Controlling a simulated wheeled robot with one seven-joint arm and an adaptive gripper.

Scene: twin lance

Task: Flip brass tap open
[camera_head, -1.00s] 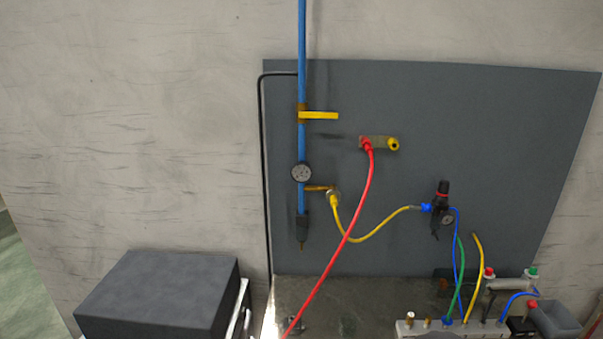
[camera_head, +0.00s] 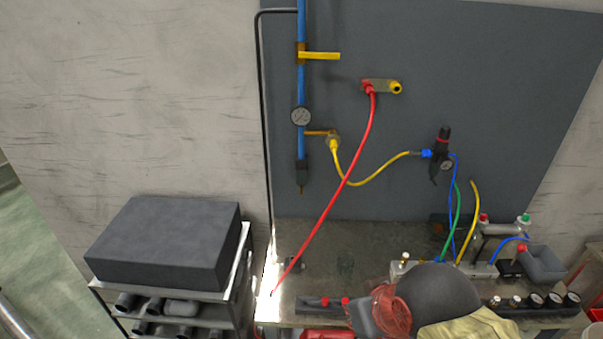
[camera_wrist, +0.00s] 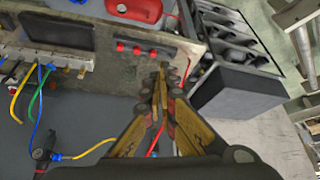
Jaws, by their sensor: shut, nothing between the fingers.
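The tap with a brass-coloured body (camera_head: 301,53) sits on the vertical blue pipe in the head view. Its yellow lever (camera_head: 322,56) points right, level and crosswise to the pipe. The tap is not clearly seen in the wrist view.
A red hose (camera_head: 340,190) hangs from the wall panel across to the bench (camera_head: 345,262). A yellow hose (camera_head: 380,175) runs to a regulator (camera_head: 437,155). A grey block (camera_head: 165,245) lies on a rack at left.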

